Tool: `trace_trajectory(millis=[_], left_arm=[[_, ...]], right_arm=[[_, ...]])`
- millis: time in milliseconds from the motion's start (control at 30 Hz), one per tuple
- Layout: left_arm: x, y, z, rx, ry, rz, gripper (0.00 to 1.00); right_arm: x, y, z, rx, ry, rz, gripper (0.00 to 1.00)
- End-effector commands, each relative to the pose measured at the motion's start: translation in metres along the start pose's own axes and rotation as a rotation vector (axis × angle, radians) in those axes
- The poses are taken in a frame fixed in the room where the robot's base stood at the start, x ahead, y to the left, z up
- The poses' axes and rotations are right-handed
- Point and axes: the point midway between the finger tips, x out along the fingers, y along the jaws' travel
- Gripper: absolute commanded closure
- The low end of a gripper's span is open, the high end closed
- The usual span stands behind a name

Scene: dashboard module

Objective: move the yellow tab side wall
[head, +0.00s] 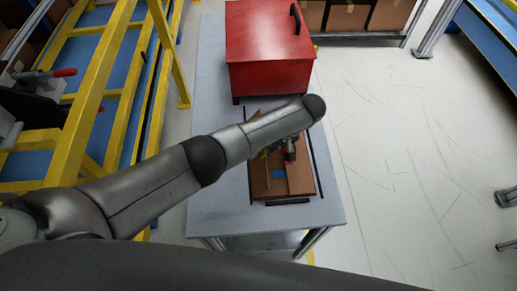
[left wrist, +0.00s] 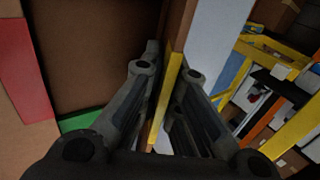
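The side wall with the yellow tab (left wrist: 166,92) shows in the left wrist view as a brown panel with a yellow strip along its edge. It runs between the two fingers of my left gripper (left wrist: 168,72), which are close in on both sides of it. In the head view my left gripper (head: 290,152) points down at the brown cardboard box (head: 298,179) on the table. My forearm hides part of that box. My right gripper is in neither view.
The box lies on a grey table (head: 215,208). A red case (head: 268,50) with a black handle stands behind it. Yellow frames (head: 95,95) with blue shelves are at the left. Green and red patches show in the left wrist view.

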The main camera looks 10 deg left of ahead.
Motion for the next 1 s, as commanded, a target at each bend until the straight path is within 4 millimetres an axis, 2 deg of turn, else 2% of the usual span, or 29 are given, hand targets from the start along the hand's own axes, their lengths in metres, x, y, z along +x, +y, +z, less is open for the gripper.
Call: trace_trajectory(millis=[33, 167, 567, 667, 867, 1000], left_arm=[[0.001, 0.000, 0.000, 0.001, 0.000, 0.000, 0.91], [0.001, 0.000, 0.000, 0.000, 0.000, 0.000, 0.74], [-0.006, 0.001, 0.000, 0.000, 0.002, 0.002, 0.74], [-0.019, 0.001, 0.000, 0.001, 0.003, 0.003, 0.74], [-0.065, 0.001, -0.001, 0.000, 0.005, 0.003, 0.74], [-0.078, 0.000, -0.002, 0.001, 0.008, 0.002, 0.74]], right_arm=[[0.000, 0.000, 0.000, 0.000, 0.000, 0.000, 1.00], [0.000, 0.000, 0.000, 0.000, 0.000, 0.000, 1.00], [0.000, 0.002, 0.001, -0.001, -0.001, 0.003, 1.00], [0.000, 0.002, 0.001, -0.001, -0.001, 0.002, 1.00], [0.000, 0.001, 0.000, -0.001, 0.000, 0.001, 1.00], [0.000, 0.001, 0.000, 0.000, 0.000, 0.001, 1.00]])
